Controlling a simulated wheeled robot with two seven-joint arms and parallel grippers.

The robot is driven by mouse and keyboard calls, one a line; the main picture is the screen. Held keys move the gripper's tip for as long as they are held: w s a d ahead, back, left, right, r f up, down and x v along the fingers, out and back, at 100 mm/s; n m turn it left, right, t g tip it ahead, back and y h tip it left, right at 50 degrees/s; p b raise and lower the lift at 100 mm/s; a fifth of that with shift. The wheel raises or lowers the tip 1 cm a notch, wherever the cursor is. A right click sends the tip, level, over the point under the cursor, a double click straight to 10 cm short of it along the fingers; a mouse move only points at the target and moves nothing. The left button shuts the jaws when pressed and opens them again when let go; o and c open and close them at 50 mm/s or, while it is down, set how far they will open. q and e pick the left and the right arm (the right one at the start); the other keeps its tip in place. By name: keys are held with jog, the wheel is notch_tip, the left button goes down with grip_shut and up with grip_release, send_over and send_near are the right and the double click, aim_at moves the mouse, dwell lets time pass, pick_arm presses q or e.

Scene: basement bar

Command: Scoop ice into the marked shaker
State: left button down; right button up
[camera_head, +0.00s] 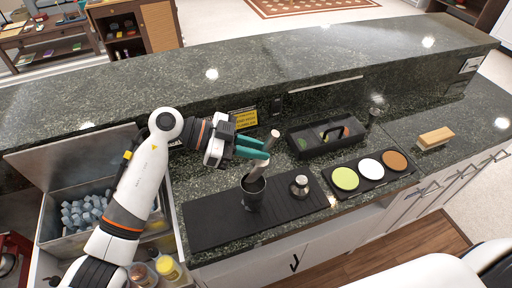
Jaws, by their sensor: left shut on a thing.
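My left gripper (266,149), with teal fingers, is shut on a scoop (259,167) above the counter. The scoop's pale handle end sticks up past the fingers, and its metal part points down at the mouth of a dark shaker tin (252,196). I cannot tell whether the scoop's tip is inside the tin or just over it, or whether it carries ice. The tin stands upright on a black bar mat (215,222); no mark on it can be made out. Ice cubes (82,212) lie in an open metal bin at the left, partly hidden by my left arm. My right gripper is out of view.
A small metal shaker top (299,187) stands on the mat right of the tin. Behind are a black caddy (322,147) and a yellow sign (245,118). A tray (368,183) with three coloured discs and a wooden block (435,138) lie to the right. Bottles (168,268) stand below the bin.

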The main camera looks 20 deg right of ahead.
pick_arm(q)
notch_tip(320, 180, up, 7)
jog(key=t+y+p, duration=0.2)
jog(key=y+p, duration=0.1)
jog(key=m+t+y+p, duration=0.1)
jog(key=y+p, duration=0.2)
jog(key=t+y+p, duration=0.2)
jog(key=y+p, duration=0.1)
jog(key=shift+d+m+t+y+p, duration=0.1)
jog(key=shift+m+t+y+p, duration=0.2)
jog(key=shift+y+p, duration=0.1)
